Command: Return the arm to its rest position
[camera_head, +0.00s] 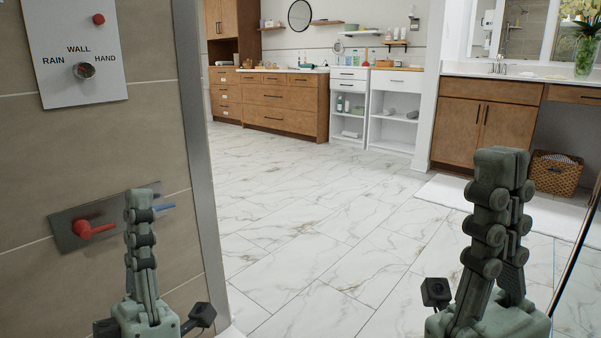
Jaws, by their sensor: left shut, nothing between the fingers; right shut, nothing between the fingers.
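My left gripper (141,212) points up at the lower left, in front of the tiled wall. Its fingers are shut and hold nothing. My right gripper (503,172) points up at the lower right, in front of the marble floor and a white bath mat. It is also shut and empty. The rest of both arms is below the picture's edge. A metal plate with a red lever (93,230) is on the wall just left of my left gripper. The two overlap in the picture, and I cannot tell how far apart they are.
A control panel (76,45) with a knob is on the wall at the upper left. The wall ends at a grey edge (200,150). Marble floor (320,220) lies clear in the middle. Wooden cabinets (285,100) and white shelves (394,115) stand behind. A wicker basket (556,174) is at right.

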